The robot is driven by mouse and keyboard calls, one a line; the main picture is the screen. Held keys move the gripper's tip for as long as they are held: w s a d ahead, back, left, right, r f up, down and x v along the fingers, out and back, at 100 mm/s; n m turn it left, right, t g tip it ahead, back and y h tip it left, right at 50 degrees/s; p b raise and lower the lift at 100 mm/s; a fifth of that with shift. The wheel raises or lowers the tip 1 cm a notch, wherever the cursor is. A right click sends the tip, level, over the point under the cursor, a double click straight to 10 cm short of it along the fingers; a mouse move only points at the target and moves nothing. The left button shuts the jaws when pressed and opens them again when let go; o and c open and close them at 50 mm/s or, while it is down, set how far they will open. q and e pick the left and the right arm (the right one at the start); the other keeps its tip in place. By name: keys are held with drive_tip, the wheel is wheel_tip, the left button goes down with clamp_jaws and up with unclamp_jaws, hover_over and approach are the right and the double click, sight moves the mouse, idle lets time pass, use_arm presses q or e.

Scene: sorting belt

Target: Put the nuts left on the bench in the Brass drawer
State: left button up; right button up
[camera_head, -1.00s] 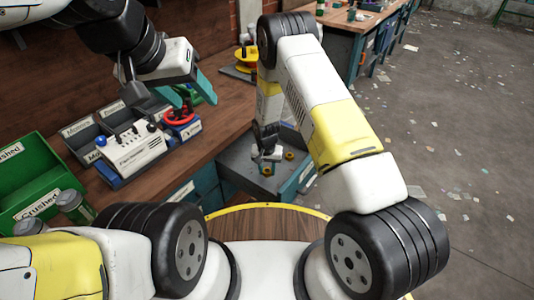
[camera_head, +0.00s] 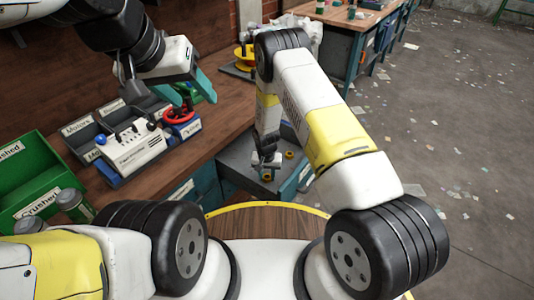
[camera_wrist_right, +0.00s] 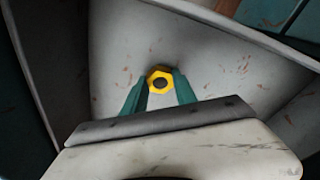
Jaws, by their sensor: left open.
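My right gripper (camera_head: 266,170) reaches down into the open grey drawer (camera_head: 236,165) at the bench end. In the right wrist view its two teal fingers (camera_wrist_right: 160,84) stand on either side of a yellow hex nut (camera_wrist_right: 159,80) and appear to touch it, above the drawer floor (camera_wrist_right: 115,50). In the head view, another brass-coloured nut (camera_head: 289,154) lies in the drawer to the right of the gripper. The drawer's label is too small to read. My left gripper (camera_head: 191,97) hangs open and empty above the bench (camera_head: 222,112). I see no loose nut on the bench.
Labelled grey bins (camera_head: 85,128), a white device with knobs (camera_head: 132,148), a red ring (camera_head: 181,117) and a green "Crushed" bin (camera_head: 35,170) occupy the bench left. A yellow spool (camera_head: 243,55) stands farther back. The drawer walls closely surround the right gripper.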

drive_tip(key=o, duration=0.4)
drive_tip(key=shift+r, duration=0.1)
wheel_tip(320, 180, up, 13)
drive_tip(key=s, duration=0.1)
wheel_tip(320, 180, up, 14)
drive_tip(key=y, duration=0.1)
hover_over(267, 180)
drive_tip(key=d, duration=0.3)
drive_tip(key=s+d+r+t, duration=0.1)
drive_tip(key=s+d+r, duration=0.1)
drive_tip(key=r, duration=0.4)
drive_tip(key=s+d+r+t, duration=0.1)
drive_tip(key=s+d+r, duration=0.1)
drive_tip(key=r, duration=0.4)
drive_tip(key=s+d+r+t, duration=0.1)
drive_tip(key=s+d+r, duration=0.1)
drive_tip(key=s+r, duration=0.3)
drive_tip(key=s+d+r+n+t+y, duration=0.1)
drive_tip(key=s+d+r, duration=0.2)
drive_tip(key=s, duration=0.6)
drive_tip(key=s+d+r, duration=0.2)
drive_tip(key=s+r, duration=0.5)
drive_tip(key=shift+s+d+n+t, duration=0.1)
drive_tip(key=shift+d+n+t, duration=0.05)
drive_tip(key=shift+n+t, duration=0.25)
